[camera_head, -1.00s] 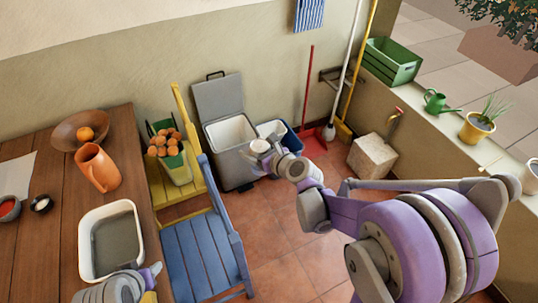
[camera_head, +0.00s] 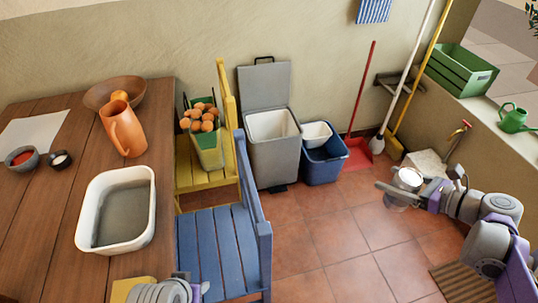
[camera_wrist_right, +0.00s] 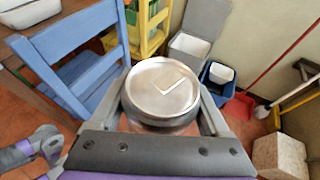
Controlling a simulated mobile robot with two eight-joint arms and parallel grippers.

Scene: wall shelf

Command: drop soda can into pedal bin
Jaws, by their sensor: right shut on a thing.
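The soda can (camera_head: 408,178) is held in my right gripper (camera_head: 404,190), at the right of the head view, in the air over the tiled floor. In the right wrist view the can (camera_wrist_right: 162,88) shows its silver top between the two fingers (camera_wrist_right: 165,108). The grey pedal bin (camera_head: 275,163) stands against the wall with its lid (camera_head: 264,88) raised and its pale inner bucket showing. It also shows in the wrist view (camera_wrist_right: 188,52), beyond the can and apart from it. My left gripper (camera_head: 185,290) is partly in view at the bottom edge; its fingers are unclear.
A blue bin (camera_head: 325,165) with a white tub stands right of the pedal bin. A blue chair (camera_head: 225,245) and a yellow chair (camera_head: 205,180) stand to its left, beside the wooden table (camera_head: 50,220). A red dustpan (camera_head: 358,154) leans nearby. Floor tiles (camera_head: 325,235) in front are clear.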

